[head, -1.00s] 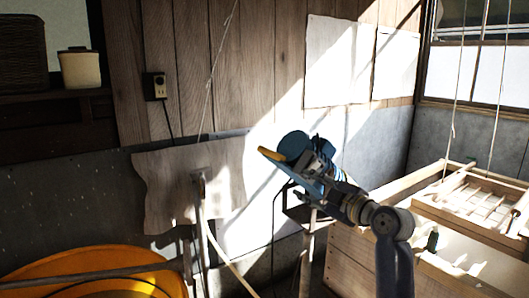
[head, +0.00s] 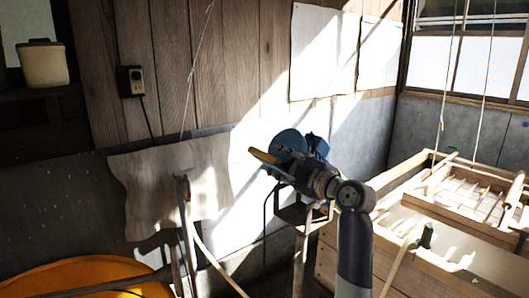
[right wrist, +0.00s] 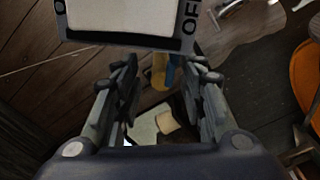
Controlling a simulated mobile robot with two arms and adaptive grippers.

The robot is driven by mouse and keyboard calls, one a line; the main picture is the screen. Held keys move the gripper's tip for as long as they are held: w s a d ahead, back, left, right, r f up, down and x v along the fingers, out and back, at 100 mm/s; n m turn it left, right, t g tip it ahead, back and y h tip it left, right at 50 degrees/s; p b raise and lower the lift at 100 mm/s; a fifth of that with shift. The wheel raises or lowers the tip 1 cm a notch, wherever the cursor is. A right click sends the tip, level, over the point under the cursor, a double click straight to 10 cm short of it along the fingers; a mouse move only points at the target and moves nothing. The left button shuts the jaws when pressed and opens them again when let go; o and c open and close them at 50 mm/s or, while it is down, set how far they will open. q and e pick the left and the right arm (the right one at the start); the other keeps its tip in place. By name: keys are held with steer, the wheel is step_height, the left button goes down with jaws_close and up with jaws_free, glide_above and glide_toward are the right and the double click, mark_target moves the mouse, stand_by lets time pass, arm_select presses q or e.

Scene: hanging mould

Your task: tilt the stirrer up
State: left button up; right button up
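A blue round motor-like body (head: 291,142) with a yellow bar (head: 264,156) stands out near the middle of the head view; I take it as part of the stirrer. My right gripper (head: 287,168) is beside it and partly overlaps it, so contact cannot be told there. In the right wrist view its fingers (right wrist: 162,100) are apart with nothing clearly held between them. Yellow and blue parts (right wrist: 160,70) show beyond the fingers. My left gripper is not in view.
A metal stand (head: 302,215) is below the blue body. A wooden frame and vat (head: 400,185) stand at right, with hanging cords above. A wall outlet (head: 131,81) is behind.

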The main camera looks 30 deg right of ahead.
mark_target(264, 156)
steer(key=w, duration=0.3)
steer(key=w+p, duration=0.1)
steer(key=w, duration=0.1)
steer(key=shift+a, duration=0.3)
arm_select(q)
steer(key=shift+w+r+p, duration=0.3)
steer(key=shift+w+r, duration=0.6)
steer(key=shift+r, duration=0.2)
arm_select(e)
steer(key=shift+w+f, duration=0.15)
steer(key=shift+w, duration=0.6)
